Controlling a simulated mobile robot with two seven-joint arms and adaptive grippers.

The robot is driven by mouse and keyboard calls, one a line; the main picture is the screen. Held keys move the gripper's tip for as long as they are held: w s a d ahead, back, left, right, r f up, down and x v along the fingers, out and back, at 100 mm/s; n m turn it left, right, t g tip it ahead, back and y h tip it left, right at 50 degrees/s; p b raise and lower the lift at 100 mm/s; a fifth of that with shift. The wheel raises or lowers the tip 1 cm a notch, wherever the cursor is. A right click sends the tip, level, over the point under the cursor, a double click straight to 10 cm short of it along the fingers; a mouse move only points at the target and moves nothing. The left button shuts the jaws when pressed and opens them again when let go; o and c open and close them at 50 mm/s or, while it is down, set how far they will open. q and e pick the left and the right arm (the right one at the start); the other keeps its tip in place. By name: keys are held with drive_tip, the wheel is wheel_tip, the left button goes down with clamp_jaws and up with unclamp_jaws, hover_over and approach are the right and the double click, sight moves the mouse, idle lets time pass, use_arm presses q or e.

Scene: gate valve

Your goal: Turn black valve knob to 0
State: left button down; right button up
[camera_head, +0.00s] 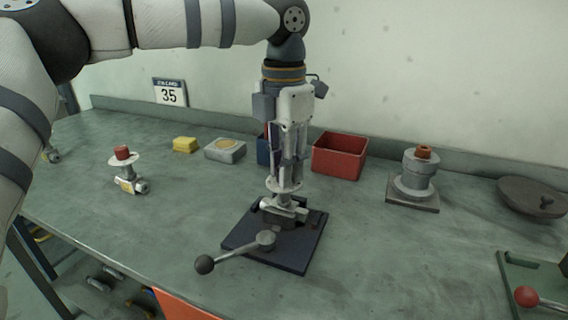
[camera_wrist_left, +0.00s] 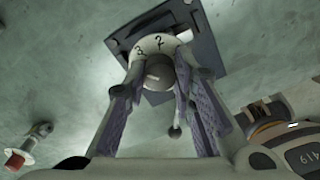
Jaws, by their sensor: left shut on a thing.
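My left gripper (camera_head: 285,178) points straight down over the gate valve (camera_head: 284,208), which stands on a dark plate (camera_head: 285,255). It is shut on the valve knob (camera_wrist_left: 158,70), with a finger on each side in the left wrist view. There the knob looks dark grey, and a white dial (camera_wrist_left: 152,44) with the figures 2 and 3 shows beyond it. No 0 is readable; part of the dial is hidden by the knob and fingers. The head view hides the knob behind the fingers. My right gripper is not in view.
A lever with a black ball (camera_head: 204,264) sticks out front left of the plate. A red-capped valve (camera_head: 125,170) stands left. A red bin (camera_head: 340,155), a grey flanged piece (camera_head: 415,180) and a red-knobbed lever (camera_head: 527,296) are right. Bare bench lies between.

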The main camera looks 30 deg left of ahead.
use_arm(q)
drive_tip(key=shift+m, duration=7.3)
drive_tip(key=c, duration=1.3)
unclamp_jaws()
drive_tip(key=shift+c, duration=0.2)
wheel_tip(320, 180, up, 12)
